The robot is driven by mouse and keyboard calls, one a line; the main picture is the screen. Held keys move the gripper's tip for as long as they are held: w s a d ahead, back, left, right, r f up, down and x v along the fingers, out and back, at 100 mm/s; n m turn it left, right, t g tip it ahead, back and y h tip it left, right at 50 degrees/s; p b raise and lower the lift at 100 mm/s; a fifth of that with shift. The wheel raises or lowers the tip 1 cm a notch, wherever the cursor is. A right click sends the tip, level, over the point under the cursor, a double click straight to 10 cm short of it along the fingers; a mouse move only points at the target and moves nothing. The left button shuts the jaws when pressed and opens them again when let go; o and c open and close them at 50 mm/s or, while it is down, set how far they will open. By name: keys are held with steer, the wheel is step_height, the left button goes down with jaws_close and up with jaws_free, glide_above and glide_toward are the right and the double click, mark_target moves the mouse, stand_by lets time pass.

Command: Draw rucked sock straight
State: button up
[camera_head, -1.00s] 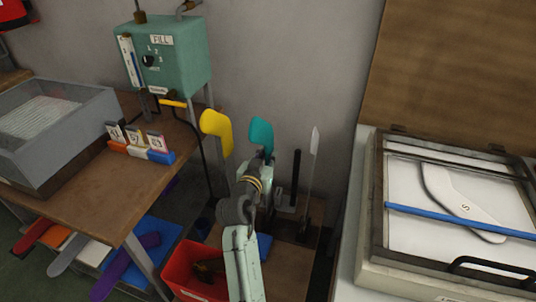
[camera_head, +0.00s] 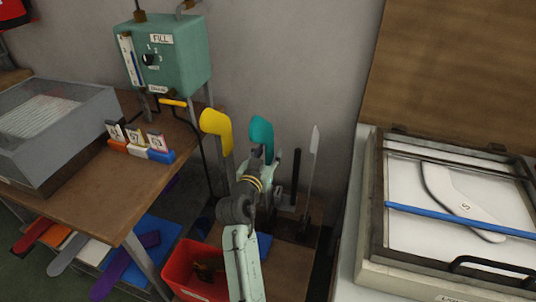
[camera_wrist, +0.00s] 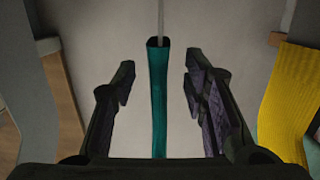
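A teal sock (camera_head: 262,132) stands upright on a form, toe toward the upper left, in the middle of the head view. In the wrist view the teal sock (camera_wrist: 158,95) shows as a narrow edge-on strip, with a thin grey rod or board edge above its top. My gripper (camera_wrist: 160,72) is open, one finger on each side of this strip, with a visible gap on both sides. A yellow sock (camera_head: 216,130) stands to the left; it shows at the right of the wrist view (camera_wrist: 290,100). Rucks in the teal sock cannot be made out. My arm hides its lower part.
A bare pale form (camera_head: 314,150) and a black post (camera_head: 295,175) stand to the right of the teal sock. A red bin (camera_head: 188,273) is below left. A framed press (camera_head: 375,225) stands at the right, a wooden table (camera_head: 75,195) at the left.

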steer(key=f+b+v, duration=0.1)
steer(key=v, duration=0.8)
steer(key=shift+b, duration=0.4)
